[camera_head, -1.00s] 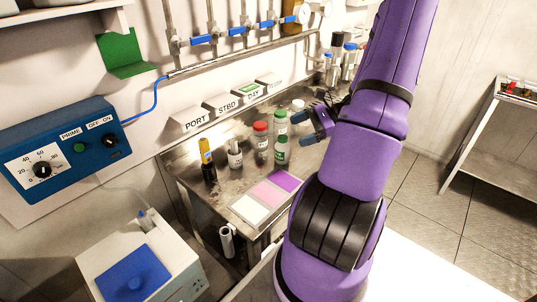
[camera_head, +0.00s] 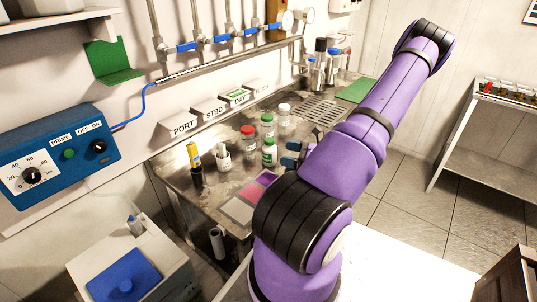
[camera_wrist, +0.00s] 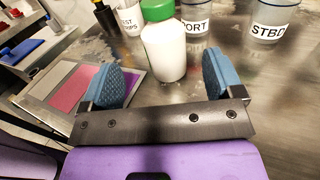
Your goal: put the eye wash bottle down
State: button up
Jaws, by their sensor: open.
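A white bottle with a green cap (camera_head: 269,155), which looks like the eye wash bottle, stands upright on the steel bench (camera_head: 205,205), behind the coloured squares. In the wrist view the same white bottle (camera_wrist: 164,50) stands just ahead of and between the two blue fingertips, with a clear gap on both sides. My gripper (camera_wrist: 165,82) is open and holds nothing. In the head view my gripper (camera_head: 292,155) is low over the bench, just right of the bottle, partly hidden by my arm. No label shows on the bottle in the wrist view.
A red-lidded jar (camera_head: 247,144), a second green-capped container (camera_head: 267,126) and a white-lidded one (camera_head: 284,112) stand close by. The test strips pot (camera_head: 223,158) and a yellow-topped black bottle (camera_head: 196,165) stand left. The pink square (camera_head: 251,193) is bare.

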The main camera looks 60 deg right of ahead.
aim_at(270, 139)
jog(key=x, duration=0.7)
jog(key=shift+w+d, duration=0.15)
jog(key=shift+w, duration=0.1)
jog(key=shift+c, duration=0.4)
jog(key=c, duration=1.1)
jog(key=shift+r, duration=0.45)
notch_tip(270, 139, up, 3)
jog(key=shift+s+f, duration=0.1)
jog(key=s+a+r, duration=0.1)
jog(key=s+a, duration=0.8)
jog(key=s, duration=0.3)
jog(key=shift+s+a+r, duration=0.15)
jog(key=shift+s+a, duration=0.1)
jog(key=shift+a, duration=0.1)
